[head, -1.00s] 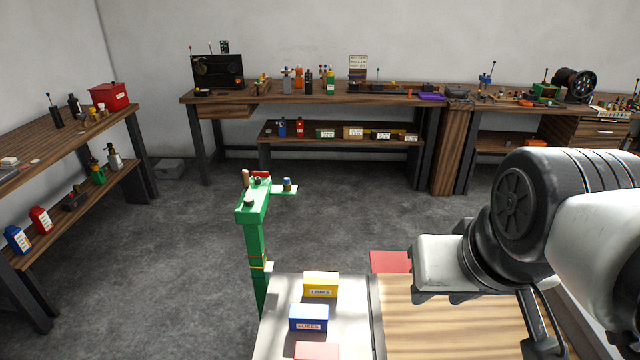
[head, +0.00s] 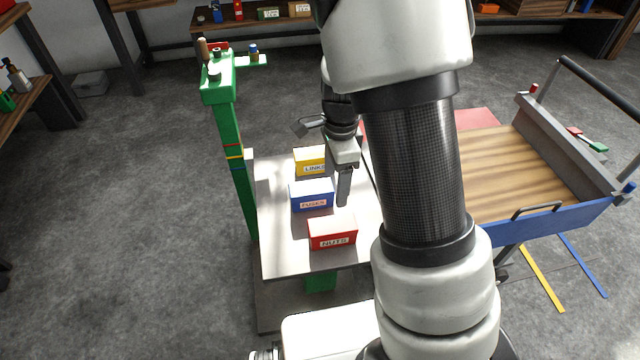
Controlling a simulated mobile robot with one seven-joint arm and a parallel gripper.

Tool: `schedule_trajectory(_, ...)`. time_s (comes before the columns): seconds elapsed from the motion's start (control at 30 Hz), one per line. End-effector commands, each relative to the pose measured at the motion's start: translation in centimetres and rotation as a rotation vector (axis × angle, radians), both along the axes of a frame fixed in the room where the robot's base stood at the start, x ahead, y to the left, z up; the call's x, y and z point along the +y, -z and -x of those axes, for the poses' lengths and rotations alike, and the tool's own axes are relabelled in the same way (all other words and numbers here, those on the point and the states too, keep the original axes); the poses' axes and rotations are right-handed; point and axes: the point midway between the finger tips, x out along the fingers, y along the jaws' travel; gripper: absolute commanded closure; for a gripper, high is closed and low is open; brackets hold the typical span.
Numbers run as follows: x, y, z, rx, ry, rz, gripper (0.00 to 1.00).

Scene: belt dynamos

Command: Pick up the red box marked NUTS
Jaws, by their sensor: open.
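The red box marked NUTS (head: 332,233) sits near the front of a light grey table (head: 285,262), its label facing me. A blue box marked FUSES (head: 312,195) stands behind it, and a yellow box marked LINKS (head: 310,160) behind that. My gripper (head: 343,200) hangs fingers-down just right of the blue box, behind and above the red box. It is open and empty. Its far finger is mostly hidden, and I cannot tell whether it touches the blue box.
A green post (head: 226,130) with a small side shelf stands at the table's left edge. To the right is a wood-topped cart (head: 510,175) with a blue front rail and a black handle. My arm covers the area between them.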

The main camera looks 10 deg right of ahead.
Motion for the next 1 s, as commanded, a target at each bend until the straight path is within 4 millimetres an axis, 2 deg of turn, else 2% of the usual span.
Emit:
schedule_trajectory(0.03,-0.2,1.2,-0.1,0.008,0.024,0.009,0.31)
schedule_trajectory(0.17,-0.4,3.1,-0.2,0.015,0.053,0.018,0.31)
schedule_trajectory(0.6,-0.4,12.1,-0.2,0.017,0.052,0.016,0.31)
schedule_trajectory(1.0,-0.2,15.1,-0.3,0.014,0.051,0.016,0.31)
